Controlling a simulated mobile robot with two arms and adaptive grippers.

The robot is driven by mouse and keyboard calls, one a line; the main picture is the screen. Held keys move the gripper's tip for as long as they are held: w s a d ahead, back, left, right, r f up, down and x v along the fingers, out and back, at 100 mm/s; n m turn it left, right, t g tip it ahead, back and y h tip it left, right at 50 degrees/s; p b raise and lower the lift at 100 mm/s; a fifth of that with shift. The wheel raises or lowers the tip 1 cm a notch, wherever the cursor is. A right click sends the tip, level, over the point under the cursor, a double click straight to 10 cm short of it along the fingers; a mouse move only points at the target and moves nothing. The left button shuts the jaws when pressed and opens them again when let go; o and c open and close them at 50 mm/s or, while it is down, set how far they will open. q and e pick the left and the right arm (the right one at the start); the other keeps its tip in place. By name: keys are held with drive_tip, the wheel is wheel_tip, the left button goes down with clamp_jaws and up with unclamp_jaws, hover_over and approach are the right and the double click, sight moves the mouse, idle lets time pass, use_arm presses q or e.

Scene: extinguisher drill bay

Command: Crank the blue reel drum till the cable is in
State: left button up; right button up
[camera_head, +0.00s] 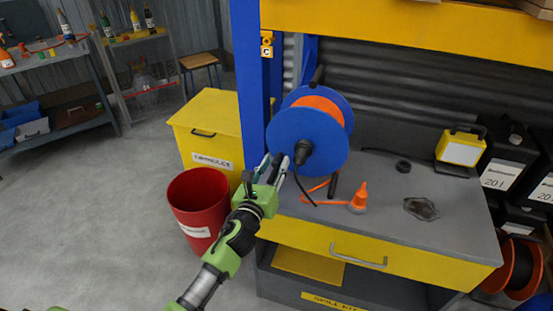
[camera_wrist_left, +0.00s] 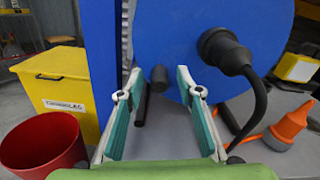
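The blue reel drum (camera_head: 290,135) stands upright on the grey bench top, with orange cable (camera_head: 322,105) wound between its flanges. It fills the top of the left wrist view (camera_wrist_left: 190,35). A black plug (camera_head: 302,152) sits at its face, and a black lead hangs from it; the plug also shows in the wrist view (camera_wrist_left: 222,48). A short black knob (camera_wrist_left: 160,78), perhaps the crank grip, sticks out of the drum face. My left gripper (camera_head: 273,163) is open in front of the drum's lower left; the knob lies beyond and between its fingertips, apparently untouched. My right gripper is out of view.
An orange cone-shaped nozzle (camera_head: 358,198) and a dark flat patch (camera_head: 421,208) are on the bench right of the drum. A blue post (camera_head: 250,80) rises close left of the drum. A red bin (camera_head: 198,205) and yellow box (camera_head: 210,130) stand at left.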

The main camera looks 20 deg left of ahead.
use_arm(q)
drive_tip(key=shift+w, duration=1.3)
clamp_jaws()
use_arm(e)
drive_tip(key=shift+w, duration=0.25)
